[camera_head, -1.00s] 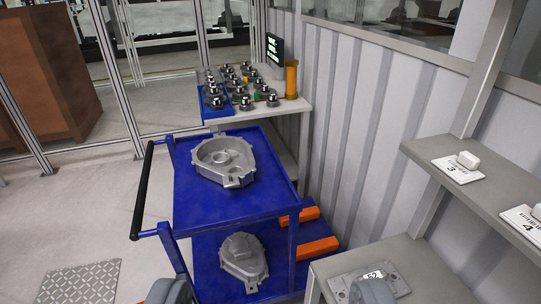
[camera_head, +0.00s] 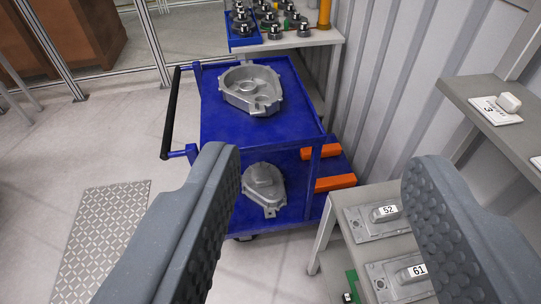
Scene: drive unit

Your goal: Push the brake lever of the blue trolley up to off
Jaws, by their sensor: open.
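The blue trolley (camera_head: 225,131) stands ahead, a little left of centre, with a black push handle (camera_head: 171,115) on its left side. A grey metal housing (camera_head: 251,89) lies on its top shelf and another grey casting (camera_head: 263,187) on its lower shelf. I cannot make out a brake lever; the trolley's lower front is partly hidden by my left finger. My gripper (camera_head: 320,165) is open and empty, its two grey padded fingers wide apart in the foreground, nearer than the trolley.
Orange blocks (camera_head: 334,183) are at the trolley's lower right. A grey bench (camera_head: 334,238) with plates marked 52 and 61 is at right, below a shelf (camera_head: 475,100). A parts table (camera_head: 310,42) stands behind. A metal floor plate (camera_head: 100,235) lies left; the floor there is clear.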

